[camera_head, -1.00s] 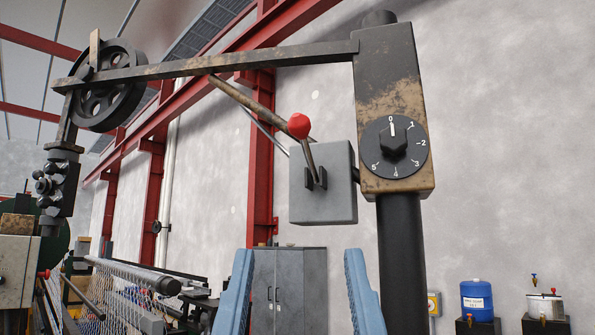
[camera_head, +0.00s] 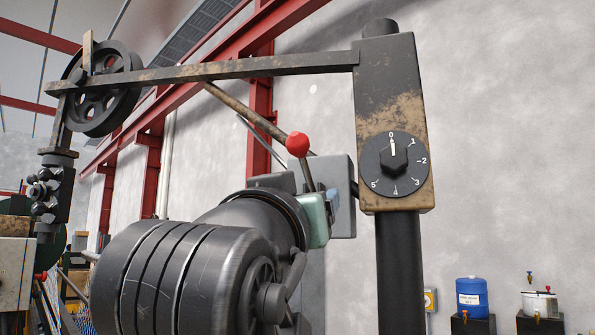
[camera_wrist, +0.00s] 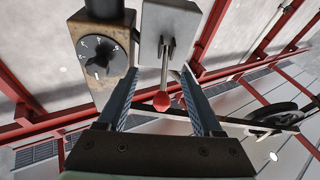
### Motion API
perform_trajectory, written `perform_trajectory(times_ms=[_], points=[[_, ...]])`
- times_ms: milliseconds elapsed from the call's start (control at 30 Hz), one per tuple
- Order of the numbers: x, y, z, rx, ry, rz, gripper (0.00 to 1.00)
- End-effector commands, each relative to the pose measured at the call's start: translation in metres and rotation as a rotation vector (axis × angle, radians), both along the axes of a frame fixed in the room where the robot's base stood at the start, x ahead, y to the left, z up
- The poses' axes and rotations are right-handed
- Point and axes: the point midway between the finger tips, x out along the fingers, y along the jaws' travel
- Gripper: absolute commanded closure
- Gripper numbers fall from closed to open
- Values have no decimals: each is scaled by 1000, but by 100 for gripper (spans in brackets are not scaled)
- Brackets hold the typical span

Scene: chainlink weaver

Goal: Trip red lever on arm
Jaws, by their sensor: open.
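The grey box (camera_wrist: 181,22) is just beyond the fingertips.
A dusty post head (camera_head: 395,120) with a numbered dial (camera_head: 393,165) stands close right of the box; the pointer is at 0. A slanted rod (camera_head: 250,113) passes behind the lever. A spoked wheel (camera_head: 103,95) is at left. A blue drum (camera_head: 472,297) is low right.

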Motion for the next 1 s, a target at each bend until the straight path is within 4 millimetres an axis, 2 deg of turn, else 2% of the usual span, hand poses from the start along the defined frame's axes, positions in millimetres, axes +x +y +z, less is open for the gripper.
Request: perform_trajectory(times_ms=[33,133,233,500,633,767,867,1000], points=[[4,3,22,12,48,-9,33],[8,6,44,32,170,-32,33],[4,12,65,50,290,-41,33],[-32,27,108,89,570,-25,33],[-47,31,116,93,643,-14,33],[-50,31,117,95,671,-11,33],[-41,29,114,96,673,-11,33],[-19,23,106,96,674,-12,33]])
